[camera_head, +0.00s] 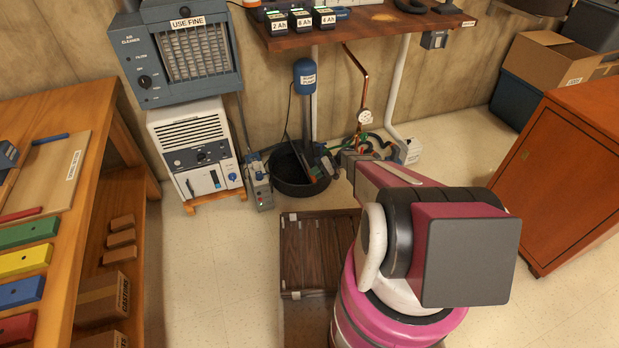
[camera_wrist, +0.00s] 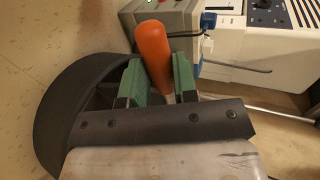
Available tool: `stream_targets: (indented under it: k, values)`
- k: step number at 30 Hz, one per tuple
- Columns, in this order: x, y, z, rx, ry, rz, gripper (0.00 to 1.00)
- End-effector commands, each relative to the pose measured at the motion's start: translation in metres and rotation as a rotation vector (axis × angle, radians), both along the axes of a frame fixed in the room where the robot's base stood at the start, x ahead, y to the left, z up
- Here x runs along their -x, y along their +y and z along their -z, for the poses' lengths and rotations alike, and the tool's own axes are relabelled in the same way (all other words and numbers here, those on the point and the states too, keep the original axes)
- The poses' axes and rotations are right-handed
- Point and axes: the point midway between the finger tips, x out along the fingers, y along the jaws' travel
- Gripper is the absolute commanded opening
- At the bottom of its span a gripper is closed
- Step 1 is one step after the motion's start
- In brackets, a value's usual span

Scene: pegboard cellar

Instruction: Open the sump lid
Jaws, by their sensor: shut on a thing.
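The black round sump (camera_head: 284,180) is on the floor near the back wall, below a blue-topped post. Its curved dark edge also shows at the left of the wrist view (camera_wrist: 52,118). I cannot tell a separate lid or how it sits. My gripper (camera_wrist: 147,82) has green fingers shut on an orange-handled tool (camera_wrist: 152,45), with a short metallic shaft visible between them. In the head view my gripper (camera_head: 322,168) is over the right side of the sump and hides part of it. I cannot tell whether the tool touches the sump.
A small grey box (camera_head: 262,187) and a white dehumidifier (camera_head: 195,150) stand left of the sump. A copper pipe with a gauge (camera_head: 363,116) and a white pipe (camera_head: 393,95) rise at the right. A brown slatted panel (camera_head: 310,255) lies in front.

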Motion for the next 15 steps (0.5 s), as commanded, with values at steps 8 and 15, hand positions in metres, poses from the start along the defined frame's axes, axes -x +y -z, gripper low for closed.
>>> stream_targets:
  k: [8,15]
  values:
    - [-0.008,-0.025,0.012,0.02,-0.002,0.003,0.0]
    - [-0.011,-0.034,0.018,0.02,0.001,0.001,0.0]
